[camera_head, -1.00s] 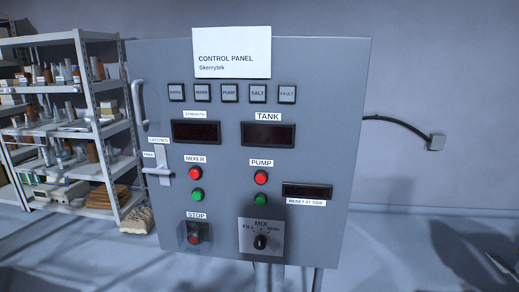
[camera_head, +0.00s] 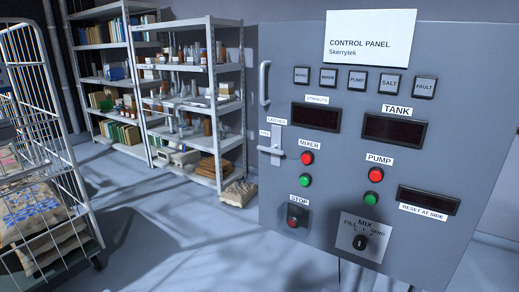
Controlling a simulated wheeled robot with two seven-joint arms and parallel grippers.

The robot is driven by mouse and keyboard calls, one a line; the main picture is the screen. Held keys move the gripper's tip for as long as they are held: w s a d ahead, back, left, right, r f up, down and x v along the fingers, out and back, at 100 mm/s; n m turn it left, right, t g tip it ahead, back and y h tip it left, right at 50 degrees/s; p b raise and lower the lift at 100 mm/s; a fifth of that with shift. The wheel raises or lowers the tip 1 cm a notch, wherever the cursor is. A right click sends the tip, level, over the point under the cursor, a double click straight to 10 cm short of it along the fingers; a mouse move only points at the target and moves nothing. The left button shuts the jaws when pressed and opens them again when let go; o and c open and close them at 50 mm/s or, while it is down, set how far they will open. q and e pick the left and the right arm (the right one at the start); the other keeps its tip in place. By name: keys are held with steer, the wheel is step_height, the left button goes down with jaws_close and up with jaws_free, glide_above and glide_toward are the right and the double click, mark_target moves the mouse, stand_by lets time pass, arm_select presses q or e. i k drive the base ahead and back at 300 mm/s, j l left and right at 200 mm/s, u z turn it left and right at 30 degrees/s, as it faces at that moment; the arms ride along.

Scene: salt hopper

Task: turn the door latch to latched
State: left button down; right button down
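The grey control panel (camera_head: 345,160) fills the right side of the head view. The door latch (camera_head: 274,146) is a pale plate with a lever on the panel's left edge, below a vertical door handle (camera_head: 265,83). Its lever lies roughly level and points left. A "LATCHED" label (camera_head: 276,121) is above the lever and a second small label (camera_head: 264,133), hard to read here, is to its upper left. Neither of my grippers shows in the view.
A wire cage trolley (camera_head: 50,140) with filled sacks stands at the left. Shelves (camera_head: 195,100) with bottles and boxes are behind, with a sack (camera_head: 238,193) on the floor beside them. Open floor (camera_head: 180,240) lies between trolley and panel.

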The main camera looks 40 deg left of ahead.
mark_target(271, 149)
steer(key=u, duration=1.4)
